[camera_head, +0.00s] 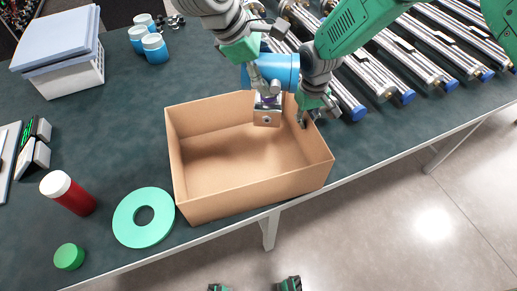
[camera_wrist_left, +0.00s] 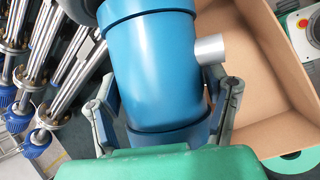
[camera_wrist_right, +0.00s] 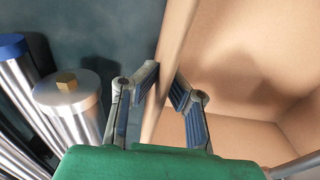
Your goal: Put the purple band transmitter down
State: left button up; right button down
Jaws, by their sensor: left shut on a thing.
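The purple band transmitter has a blue cylindrical housing (camera_head: 283,68) and a metal block (camera_head: 267,115) below it with a thin purple band. It hangs at the back right of the open cardboard box (camera_head: 185,173), over its inside. My left gripper (camera_head: 258,82) is shut on the transmitter. In the left wrist view its fingers are on both sides of the blue housing (camera_wrist_left: 150,65); the purple band is hidden there. My right gripper (camera_head: 312,112) is at the box's right wall. In the right wrist view its open fingers (camera_wrist_right: 165,95) straddle the top of the cardboard wall (camera_wrist_right: 168,65).
A green ring (camera_head: 125,222), a red bottle with a white lid (camera_head: 75,197) and a green puck (camera_head: 69,256) stand left of the box. Several metal tubes (camera_head: 395,65) lie at the right.

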aim_at(265, 118)
pick_arm(q)
notch_tip(265, 118, down, 13)
jog(key=shift+s+a+f, duration=0.1)
jog(key=shift+f, duration=2)
pick_arm(e)
jog(key=shift+a, duration=0.15)
pick_arm(q)
jog(key=o, duration=1.7)
jog(key=shift+s+f, duration=0.1)
jog(key=shift+f, duration=0.1)
jog(key=shift+c, duration=0.2)
jog(key=shift+r, duration=0.1)
jog(key=v, duration=1.2)
jog(key=shift+a, duration=0.15)
pick_arm(e)
jog(key=c, duration=1.6)
grip_release()
jog(key=shift+c, duration=0.2)
